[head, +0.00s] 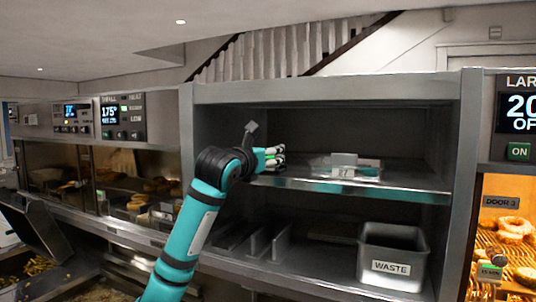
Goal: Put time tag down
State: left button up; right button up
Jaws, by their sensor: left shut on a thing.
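My left gripper (275,157) is at the left part of the middle shelf (400,184), just above its front edge. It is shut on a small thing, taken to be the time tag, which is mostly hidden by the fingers. A tray-like clear container (368,172) with a pale label stand (343,162) sits on the shelf, to the right of the gripper and apart from it.
A grey waste bin (392,257) stands in the lower compartment at right, beside upright dividers (258,240). The shelf's right end is clear. Side posts and the top panel frame the opening. Food cabinets (140,185) lie to the left.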

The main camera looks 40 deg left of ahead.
pick_arm(q)
jog(key=o, duration=1)
jog(key=shift+a+f, duration=0.1)
jog(key=shift+r, duration=0.25)
jog(key=shift+s+f, duration=0.15)
jog(key=shift+s, duration=0.2)
jog(key=b+v, duration=0.4)
jog(key=v, duration=0.7)
jog(key=shift+s, duration=0.15)
jog(key=shift+r, duration=0.25)
